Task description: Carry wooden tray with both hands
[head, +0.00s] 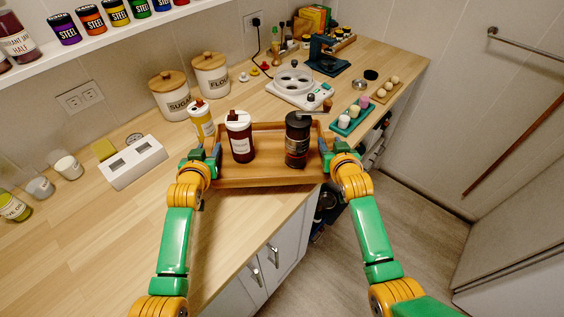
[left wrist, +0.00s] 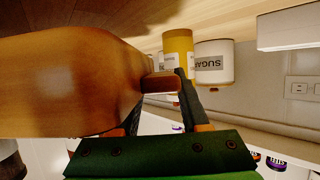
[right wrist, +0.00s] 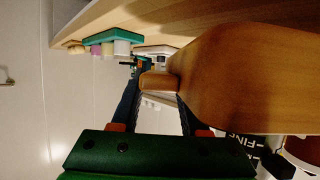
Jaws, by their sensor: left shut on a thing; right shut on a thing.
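The wooden tray (head: 262,180) is in the middle of the head view, near the counter's front edge, and looks roughly level. Whether the tray touches the counter is unclear.
A yellow bottle (head: 201,119) stands close behind the tray's left end. A white scale (head: 297,88) and a teal tray of small cups (head: 353,117) lie behind and right. Sugar (head: 171,97) and flour (head: 211,75) canisters stand behind. Bare counter (head: 110,225) lies left; open floor (head: 400,215) lies right.

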